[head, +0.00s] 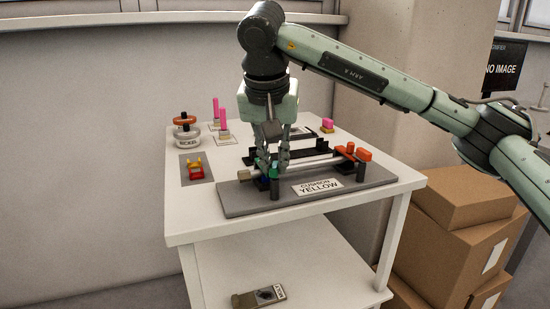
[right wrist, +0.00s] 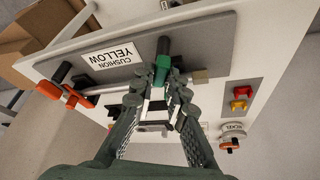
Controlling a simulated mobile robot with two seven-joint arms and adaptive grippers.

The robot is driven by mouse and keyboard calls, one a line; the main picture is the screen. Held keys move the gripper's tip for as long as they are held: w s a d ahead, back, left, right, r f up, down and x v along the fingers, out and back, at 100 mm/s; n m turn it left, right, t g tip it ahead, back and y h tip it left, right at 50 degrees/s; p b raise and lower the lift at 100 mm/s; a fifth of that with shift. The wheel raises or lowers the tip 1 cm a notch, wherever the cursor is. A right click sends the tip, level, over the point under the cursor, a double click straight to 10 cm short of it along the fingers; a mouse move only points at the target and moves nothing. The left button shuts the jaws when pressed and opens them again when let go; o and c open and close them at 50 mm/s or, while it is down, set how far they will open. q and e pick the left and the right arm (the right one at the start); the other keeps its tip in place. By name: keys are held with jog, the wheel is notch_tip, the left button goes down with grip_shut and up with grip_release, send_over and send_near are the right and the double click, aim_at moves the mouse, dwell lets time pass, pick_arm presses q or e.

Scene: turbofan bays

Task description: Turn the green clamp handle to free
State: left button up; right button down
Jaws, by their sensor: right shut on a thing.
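The green clamp handle (head: 275,168) stands on a dark post at the left front of a grey fixture plate (head: 240,203). In the right wrist view the green handle (right wrist: 161,68) sits between my right fingertips (right wrist: 163,84), and the dark post extends beyond it. In the head view my right gripper (head: 271,160) points down, shut on the green handle and partly covering it. An orange clamp handle (head: 357,152) is at the right end of the plate and also shows in the right wrist view (right wrist: 75,96). My left gripper is not in view.
A label reading CUSHION YELLOW (head: 317,187) is on the plate. A pale rod (head: 310,161) runs toward the orange clamp. The white table (head: 190,222) also bears pink posts (head: 219,110), stacked rings (head: 186,130) and a red-yellow piece (head: 195,169). Cardboard boxes (head: 440,247) stand right.

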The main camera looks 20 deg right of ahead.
jog(key=m+g+h+p, duration=0.1)
jog(key=m, duration=0.2)
jog(key=m+g+h+p, duration=0.1)
jog(key=m+p, duration=0.1)
jog(key=m, duration=0.2)
jog(key=shift+w+a+r, duration=0.15)
jog(key=shift+m+g, duration=0.3)
jog(key=shift+m, duration=0.7)
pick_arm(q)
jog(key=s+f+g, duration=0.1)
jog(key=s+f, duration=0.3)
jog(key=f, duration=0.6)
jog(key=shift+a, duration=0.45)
pick_arm(e)
jog(key=shift+w+m+g, duration=0.1)
jog(key=shift+m+g, duration=0.5)
jog(key=shift+m, duration=0.9)
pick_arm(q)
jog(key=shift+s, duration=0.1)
pick_arm(e)
jog(key=c, duration=1.5)
grip_release()
jog(key=shift+c, duration=0.2)
jog(key=shift+h, duration=0.3)
jog(key=v, duration=1.1)
jog(key=shift+a+r, duration=0.15)
jog(key=shift+r, duration=0.25)
